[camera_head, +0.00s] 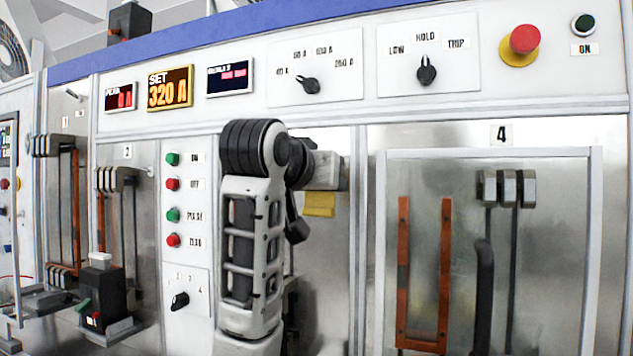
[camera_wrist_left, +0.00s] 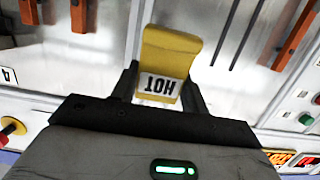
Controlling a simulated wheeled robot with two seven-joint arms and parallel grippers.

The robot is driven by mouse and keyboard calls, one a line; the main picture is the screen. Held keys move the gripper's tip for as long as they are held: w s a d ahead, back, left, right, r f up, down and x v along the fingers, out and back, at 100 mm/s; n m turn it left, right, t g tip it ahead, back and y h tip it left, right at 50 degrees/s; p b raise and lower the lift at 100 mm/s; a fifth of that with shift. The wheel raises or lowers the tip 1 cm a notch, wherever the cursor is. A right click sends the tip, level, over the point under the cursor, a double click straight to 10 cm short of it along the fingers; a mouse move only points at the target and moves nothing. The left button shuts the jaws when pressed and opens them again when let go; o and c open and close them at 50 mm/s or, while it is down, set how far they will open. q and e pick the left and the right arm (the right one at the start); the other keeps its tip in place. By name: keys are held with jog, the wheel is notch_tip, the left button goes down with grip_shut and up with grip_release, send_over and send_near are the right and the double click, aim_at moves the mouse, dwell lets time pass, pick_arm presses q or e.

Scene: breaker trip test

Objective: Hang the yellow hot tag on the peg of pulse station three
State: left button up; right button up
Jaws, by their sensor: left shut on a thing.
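The yellow hot tag (camera_wrist_left: 168,52) is between the two fingers of my left gripper (camera_wrist_left: 160,88) in the left wrist view. Its white label reads HOT and appears upside down. In the head view the tag (camera_head: 320,205) hangs below my wrist, in front of the bay left of the one marked 4, near the post between them. My arm covers much of that bay, and its number is hidden. I cannot make out the peg of station three in either view. My right gripper is not in view.
Bay 4 (camera_head: 501,135) has a framed front, orange bars (camera_head: 403,270) and a dark handle (camera_head: 484,295). A column of red and green buttons (camera_head: 173,187) stands left of my arm. Knobs and a red emergency button (camera_head: 524,39) sit on the panel above.

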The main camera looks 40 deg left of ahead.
pick_arm(q)
jog(key=shift+x, duration=2.75)
jog(key=shift+f, duration=0.1)
jog(key=o, duration=1)
jog(key=shift+o, duration=0.2)
